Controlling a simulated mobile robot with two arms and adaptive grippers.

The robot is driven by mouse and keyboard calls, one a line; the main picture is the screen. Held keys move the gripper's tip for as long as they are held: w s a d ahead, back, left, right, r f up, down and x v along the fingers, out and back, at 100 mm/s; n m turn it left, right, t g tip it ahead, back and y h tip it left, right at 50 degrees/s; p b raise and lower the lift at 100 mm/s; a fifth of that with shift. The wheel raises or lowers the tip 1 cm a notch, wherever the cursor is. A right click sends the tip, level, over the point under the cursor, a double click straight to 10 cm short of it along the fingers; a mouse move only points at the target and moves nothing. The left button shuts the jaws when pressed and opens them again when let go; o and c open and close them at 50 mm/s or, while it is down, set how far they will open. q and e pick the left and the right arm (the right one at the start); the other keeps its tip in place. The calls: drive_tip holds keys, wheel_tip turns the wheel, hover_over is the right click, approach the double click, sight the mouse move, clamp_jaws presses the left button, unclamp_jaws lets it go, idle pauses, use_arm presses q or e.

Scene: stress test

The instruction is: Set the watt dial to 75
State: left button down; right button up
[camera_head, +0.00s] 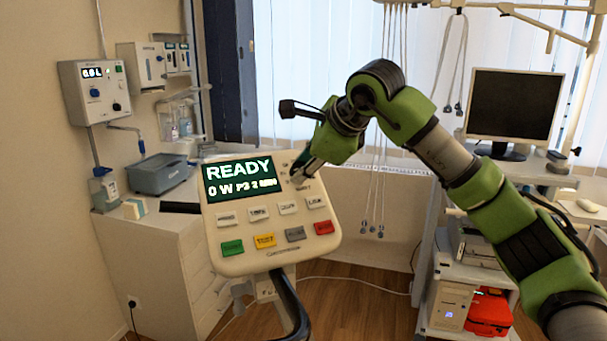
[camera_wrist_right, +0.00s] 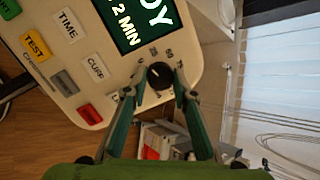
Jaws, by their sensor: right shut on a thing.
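The control panel (camera_head: 262,262) is a tilted cream box on a stand. Its dark green display (camera_head: 240,178) reads READY, 0 W, P3, 2 MIN. The dial (camera_wrist_right: 159,72) is a small dark round knob with a light mark, beside the display, with small figures around it that are too small to read surely. My right gripper (camera_head: 300,174) reaches the panel's upper right side. In the wrist view its two green fingers (camera_wrist_right: 160,84) close on the dial from both sides. In the head view the gripper hides the dial. My left gripper is in neither view.
Below the display are rows of buttons, including a green one (camera_head: 232,247), a yellow one (camera_head: 265,240) and a red one (camera_head: 324,227). A white cabinet (camera_head: 170,262) stands behind left. A monitor (camera_head: 514,105) and a cart with a red bag (camera_head: 490,313) stand at right.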

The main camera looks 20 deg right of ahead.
drive_tip(key=m+b, duration=0.2)
drive_tip(key=m, duration=0.1)
drive_tip(key=m+b, duration=0.1)
drive_tip(key=m, duration=0.1)
drive_tip(key=shift+a+f+t+h+b, duration=0.15)
drive_tip(key=shift+f+t+h+b, duration=0.15)
drive_tip(key=shift+h+b, duration=0.1)
drive_tip(key=m+h+b, duration=0.1)
drive_tip(key=m+b, duration=0.2)
drive_tip(key=m, duration=0.2)
drive_tip(key=shift+a+r+m, duration=0.1)
drive_tip(key=shift+r+m, duration=0.05)
drive_tip(key=shift+m, duration=0.25)
drive_tip(key=m+h+b, duration=0.1)
drive_tip(key=m+b, duration=0.1)
drive_tip(key=m, duration=0.3)
drive_tip(key=shift+a+m, duration=0.1)
drive_tip(key=shift+m, duration=0.3)
drive_tip(key=m+g+h+b, duration=0.1)
drive_tip(key=m, duration=0.4)
drive_tip(key=shift+r+m, duration=0.15)
drive_tip(key=shift+m, duration=0.25)
drive_tip(key=o, duration=1.1)
drive_tip(key=shift+r, duration=0.1)
